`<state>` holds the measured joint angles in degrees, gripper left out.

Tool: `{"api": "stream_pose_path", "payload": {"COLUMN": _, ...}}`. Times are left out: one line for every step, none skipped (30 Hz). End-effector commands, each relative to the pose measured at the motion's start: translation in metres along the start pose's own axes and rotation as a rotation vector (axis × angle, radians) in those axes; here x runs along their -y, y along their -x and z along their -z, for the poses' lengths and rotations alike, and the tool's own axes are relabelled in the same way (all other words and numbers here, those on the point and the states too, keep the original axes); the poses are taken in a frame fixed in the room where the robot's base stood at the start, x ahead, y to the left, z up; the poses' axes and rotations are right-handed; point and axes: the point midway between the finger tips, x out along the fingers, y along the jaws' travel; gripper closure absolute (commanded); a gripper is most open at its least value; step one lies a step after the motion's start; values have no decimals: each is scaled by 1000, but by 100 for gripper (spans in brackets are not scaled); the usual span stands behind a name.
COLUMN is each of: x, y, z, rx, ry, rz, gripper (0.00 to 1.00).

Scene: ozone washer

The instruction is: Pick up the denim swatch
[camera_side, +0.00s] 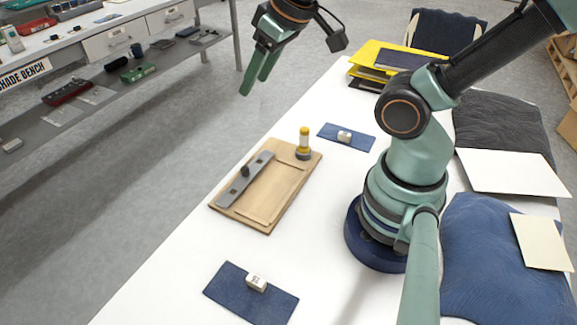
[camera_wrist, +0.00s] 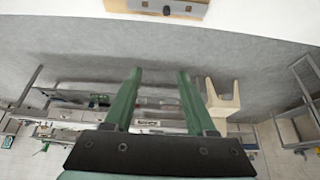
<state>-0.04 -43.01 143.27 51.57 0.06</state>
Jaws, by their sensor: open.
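Two dark blue denim swatches lie flat on the white table in the side view. One denim swatch (camera_side: 222,284) is at the near front, with a small pale block (camera_side: 256,283) on it. The other denim swatch (camera_side: 362,144) lies beyond the wooden board, with a similar block (camera_side: 344,136) on it. My gripper (camera_side: 256,84) is open and empty, high up and out past the table's left edge, apart from both swatches. In the wrist view my green fingers (camera_wrist: 160,76) are spread apart with nothing between them. Neither swatch shows there.
A wooden board (camera_side: 270,205) with a metal bar (camera_side: 243,180) and a yellow-topped bottle (camera_side: 304,143) lies between the swatches. Yellow folders (camera_side: 398,55) sit at the back. Blue fabric (camera_side: 480,270) and dark fabric (camera_side: 500,120) lie at the right. White table shows around the near swatch.

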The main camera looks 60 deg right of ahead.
Motion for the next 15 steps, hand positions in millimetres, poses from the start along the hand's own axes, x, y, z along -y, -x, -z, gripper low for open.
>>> {"api": "stream_pose_path", "payload": {"x": 0, "y": 0, "z": 0, "rx": 0, "ry": 0, "rz": 0, "gripper": 44}}
{"api": "stream_pose_path", "payload": {"x": 0, "y": 0, "z": 0, "rx": 0, "ry": 0, "rz": 0, "gripper": 44}}
{"api": "stream_pose_path", "payload": {"x": 0, "y": 0, "z": 0, "rx": 0, "ry": -2, "rz": -1, "gripper": 44}}
{"api": "stream_pose_path", "payload": {"x": -1, "y": 0, "z": 0, "rx": 2, "ry": -10, "rz": -2, "gripper": 44}}
{"api": "stream_pose_path", "payload": {"x": -3, "y": -1, "z": 0, "rx": 5, "ry": -24, "rz": -4, "gripper": 44}}
{"api": "stream_pose_path", "payload": {"x": -6, "y": -2, "z": 0, "rx": 10, "ry": -57, "rz": -10, "gripper": 44}}
{"api": "stream_pose_path", "payload": {"x": -9, "y": -4, "z": 0, "rx": 17, "ry": -94, "rz": -16, "gripper": 44}}
{"api": "stream_pose_path", "payload": {"x": -14, "y": -5, "z": -1, "rx": 25, "ry": -143, "rz": -24, "gripper": 44}}
{"api": "stream_pose_path", "payload": {"x": -22, "y": -8, "z": -1, "rx": 37, "ry": -226, "rz": -37, "gripper": 44}}
{"api": "stream_pose_path", "payload": {"x": -28, "y": -11, "z": -2, "rx": 48, "ry": -299, "rz": -50, "gripper": 44}}
{"api": "stream_pose_path", "payload": {"x": -36, "y": -13, "z": -4, "rx": 59, "ry": -382, "rz": -64, "gripper": 44}}
{"api": "stream_pose_path", "payload": {"x": -47, "y": -17, "z": -6, "rx": 74, "ry": -504, "rz": -86, "gripper": 44}}
{"api": "stream_pose_path", "payload": {"x": -56, "y": -20, "z": -8, "rx": 85, "ry": -600, "rz": -103, "gripper": 44}}
{"api": "stream_pose_path", "payload": {"x": -65, "y": -22, "z": -10, "rx": 95, "ry": -697, "rz": -122, "gripper": 44}}
{"api": "stream_pose_path", "payload": {"x": -76, "y": -26, "z": -13, "rx": 106, "ry": -828, "rz": -147, "gripper": 44}}
